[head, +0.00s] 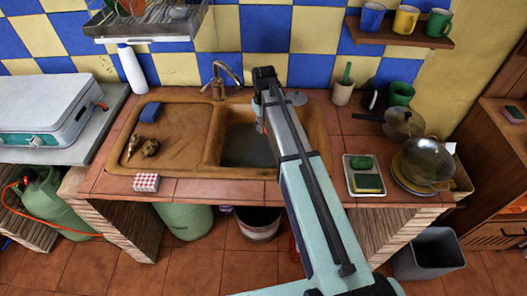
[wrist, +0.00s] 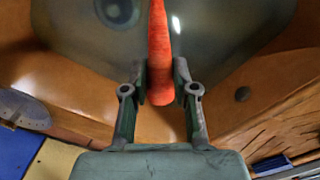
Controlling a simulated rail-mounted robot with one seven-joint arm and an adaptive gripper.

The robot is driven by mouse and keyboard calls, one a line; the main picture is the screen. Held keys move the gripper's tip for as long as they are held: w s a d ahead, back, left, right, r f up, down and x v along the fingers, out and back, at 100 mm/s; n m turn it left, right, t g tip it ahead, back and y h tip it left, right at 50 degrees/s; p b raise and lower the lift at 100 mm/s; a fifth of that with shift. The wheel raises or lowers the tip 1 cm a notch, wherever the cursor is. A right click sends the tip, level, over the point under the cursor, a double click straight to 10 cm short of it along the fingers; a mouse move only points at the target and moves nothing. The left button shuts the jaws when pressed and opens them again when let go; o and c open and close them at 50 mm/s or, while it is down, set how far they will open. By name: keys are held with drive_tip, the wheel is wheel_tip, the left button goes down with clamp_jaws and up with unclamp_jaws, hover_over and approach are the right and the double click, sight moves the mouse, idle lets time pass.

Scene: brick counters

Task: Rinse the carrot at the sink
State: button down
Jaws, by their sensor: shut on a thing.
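The orange-red carrot (wrist: 160,60) is held between the two fingers of my gripper (wrist: 160,80) in the wrist view. Its thick end is at the fingers and its length runs away over the basin. In the head view my gripper hangs by the right side of the sink basin (head: 245,150), and the arm hides most of it and the carrot. The brown sink (head: 175,125) has a drainboard on the left. A metal faucet (head: 222,75) stands behind the sink. I cannot tell whether water runs.
Ginger-like roots (head: 145,147) and a blue sponge (head: 150,112) lie on the drainboard. A white tray (head: 351,183) with sponges, a wok (head: 427,160) and a pot (head: 402,122) stand to the right. A dish rack (head: 145,32) hangs above left.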

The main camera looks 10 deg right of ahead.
drive_tip(key=shift+r+p, duration=0.95)
drive_tip(key=shift+r, duration=0.95)
idle(0.8)
drive_tip(key=shift+r+p, duration=1.3)
drive_tip(key=shift+r, duration=0.7)
drive_tip(key=shift+s+m, duration=0.1)
drive_tip(key=shift+m, duration=0.2)
drive_tip(key=s+d+m+b, duration=0.1)
drive_tip(key=s+m+b, duration=0.3)
drive_tip(key=s, duration=0.8)
drive_tip(key=shift+f+b, duration=0.45)
